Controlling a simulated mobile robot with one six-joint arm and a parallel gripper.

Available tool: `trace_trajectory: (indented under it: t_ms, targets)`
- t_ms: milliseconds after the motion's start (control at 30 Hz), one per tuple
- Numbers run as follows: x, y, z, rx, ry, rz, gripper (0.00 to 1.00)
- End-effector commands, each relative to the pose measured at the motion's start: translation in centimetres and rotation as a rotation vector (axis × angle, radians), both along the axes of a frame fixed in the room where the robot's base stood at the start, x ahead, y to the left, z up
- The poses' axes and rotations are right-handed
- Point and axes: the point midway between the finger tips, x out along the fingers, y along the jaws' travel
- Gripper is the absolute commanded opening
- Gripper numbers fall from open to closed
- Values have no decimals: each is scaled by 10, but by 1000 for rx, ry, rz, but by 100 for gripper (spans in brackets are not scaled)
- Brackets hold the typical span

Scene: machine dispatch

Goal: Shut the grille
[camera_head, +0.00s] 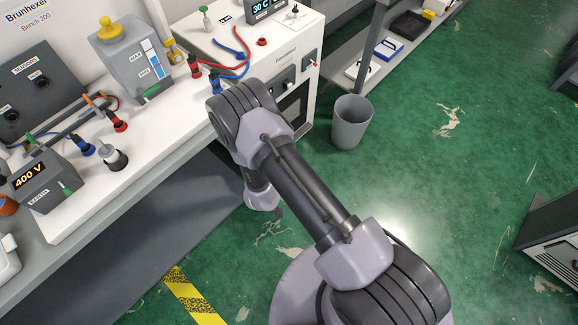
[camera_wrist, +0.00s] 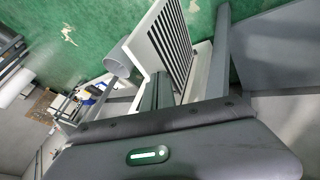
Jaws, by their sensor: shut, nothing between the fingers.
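The grille (camera_wrist: 172,38), a white-framed panel with dark slots, shows at the top middle of the wrist view. It appears to stand at an angle to the white machine edge beside it. In the head view the white machine (camera_head: 262,75) is at the top centre, and my arm partly covers its lower front. My gripper (camera_wrist: 158,90) shows as dark fingers close together just below the grille in the wrist view. It is shut and empty. I cannot tell whether the fingers touch the panel. In the head view the fingertips are not clearly visible.
A grey bin (camera_head: 350,121) stands on the floor right of the machine; it also shows in the wrist view (camera_wrist: 117,60). A white bench (camera_head: 190,110) with instruments and cables runs along the left. Shelves (camera_head: 372,50) stand behind the bin. The green floor at right is mostly clear.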

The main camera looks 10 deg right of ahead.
Motion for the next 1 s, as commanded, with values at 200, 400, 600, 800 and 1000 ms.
trace_trajectory:
  t_ms: [200,400,600,800,1000]
  targets:
    - [23,-15,-42,2,1,-4,0]
    - [46,-28,-76,3,1,-4,0]
    - [56,-56,-72,3,2,-4,0]
    - [59,-64,-71,4,2,-2,0]
    - [59,-64,-70,3,2,-1,0]
